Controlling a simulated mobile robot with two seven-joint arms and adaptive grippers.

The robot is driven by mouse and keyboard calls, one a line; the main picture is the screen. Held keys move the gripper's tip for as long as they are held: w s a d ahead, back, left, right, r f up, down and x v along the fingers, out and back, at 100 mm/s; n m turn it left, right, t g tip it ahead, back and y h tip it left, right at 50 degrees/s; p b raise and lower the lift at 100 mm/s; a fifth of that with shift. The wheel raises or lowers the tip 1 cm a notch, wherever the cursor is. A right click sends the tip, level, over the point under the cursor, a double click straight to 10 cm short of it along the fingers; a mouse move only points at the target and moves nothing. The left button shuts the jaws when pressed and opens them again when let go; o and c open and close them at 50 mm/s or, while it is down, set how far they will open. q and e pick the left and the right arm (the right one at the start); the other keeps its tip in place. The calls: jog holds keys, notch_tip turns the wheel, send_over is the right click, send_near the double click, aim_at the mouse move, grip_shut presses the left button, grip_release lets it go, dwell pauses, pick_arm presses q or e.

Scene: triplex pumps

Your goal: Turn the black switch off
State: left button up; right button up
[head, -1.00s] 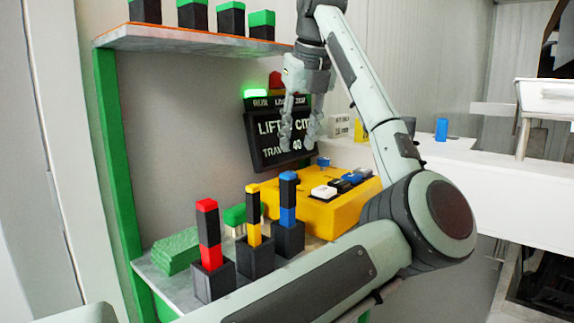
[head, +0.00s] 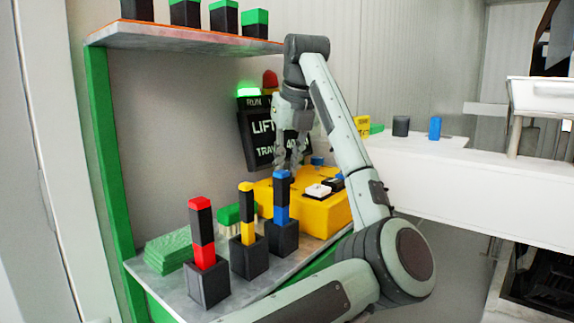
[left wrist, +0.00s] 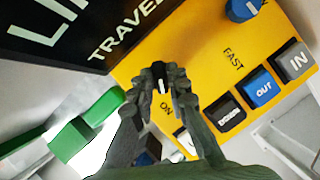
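The black switch (left wrist: 162,84), with a white mark on it, stands on the yellow control box (left wrist: 135,68) beside the word ON in the left wrist view. My left gripper (left wrist: 162,78) has its fingertips drawn close together on either side of it, with the switch between them. The fingers hide part of the switch. In the head view my left gripper (head: 289,168) points down at the back left of the yellow box (head: 325,214), and the switch is hidden there. My right gripper is in neither view.
A blue knob (left wrist: 243,8), a blue OUT button (left wrist: 261,87) and a grey IN button (left wrist: 292,61) sit on the box. A black display (head: 258,138) stands behind it under a lit green lamp (head: 247,90). Upright coloured blocks (head: 202,235) stand at front left.

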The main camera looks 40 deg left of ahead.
pick_arm(q)
grip_shut()
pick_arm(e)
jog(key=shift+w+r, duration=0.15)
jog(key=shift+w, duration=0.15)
pick_arm(q)
jog(key=shift+m, duration=0.4)
jog(key=shift+m+t+b, duration=0.3)
jog(key=shift+m+b, duration=0.05)
jog(key=shift+m, duration=0.15)
jog(key=shift+m+h, duration=0.3)
jog(key=shift+m, duration=0.3)
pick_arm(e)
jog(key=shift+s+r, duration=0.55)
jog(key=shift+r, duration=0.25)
